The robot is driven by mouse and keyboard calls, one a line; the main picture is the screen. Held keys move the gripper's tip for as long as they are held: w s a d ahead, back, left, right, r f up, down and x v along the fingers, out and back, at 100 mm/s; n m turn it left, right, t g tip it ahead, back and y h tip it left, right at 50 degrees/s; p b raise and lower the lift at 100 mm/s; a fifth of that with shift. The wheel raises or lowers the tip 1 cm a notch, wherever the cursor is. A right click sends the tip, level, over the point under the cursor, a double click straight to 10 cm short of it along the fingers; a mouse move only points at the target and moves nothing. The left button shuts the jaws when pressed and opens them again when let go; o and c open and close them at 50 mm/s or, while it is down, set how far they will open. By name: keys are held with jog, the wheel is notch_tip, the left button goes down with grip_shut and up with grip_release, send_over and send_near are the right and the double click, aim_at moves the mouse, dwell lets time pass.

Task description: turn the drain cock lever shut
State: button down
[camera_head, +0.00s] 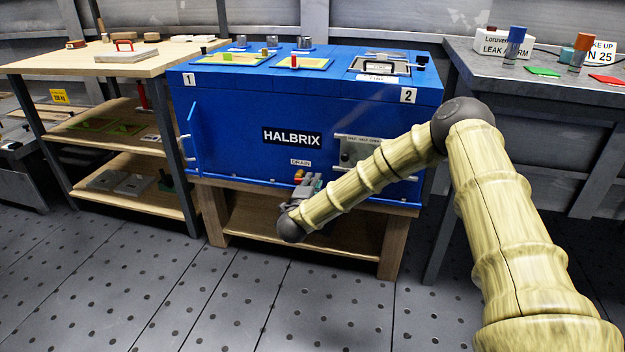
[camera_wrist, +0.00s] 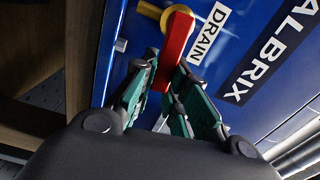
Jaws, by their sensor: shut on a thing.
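The drain cock has a red lever (camera_wrist: 177,42) and a brass-coloured body (camera_wrist: 150,11), low on the front of the blue HALBRIX cabinet (camera_head: 235,112). In the wrist view the red lever stands between the two green-padded fingers of my gripper (camera_wrist: 168,92). The gripper is shut on the lever's near end; the far end shows past the fingertips, beside the brass part. In the head view my gripper (camera_head: 309,187) is at the cabinet's lower edge, under the DRAIN label (camera_head: 300,162), and hides most of the cock.
The cabinet stands on a wooden bench (camera_head: 215,215) with an open lower shelf. A blue handle (camera_head: 192,135) sticks out at the cabinet's left. A wooden shelf unit (camera_head: 40,70) stands left, a grey table (camera_head: 465,62) right. The floor in front is clear.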

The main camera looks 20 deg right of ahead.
jog(key=shift+d+f+m, duration=0.1)
jog(key=shift+f+m, duration=0.25)
jog(key=shift+m, duration=0.25)
jog(key=c, duration=1.4)
grip_release()
jog(key=v, duration=1.2)
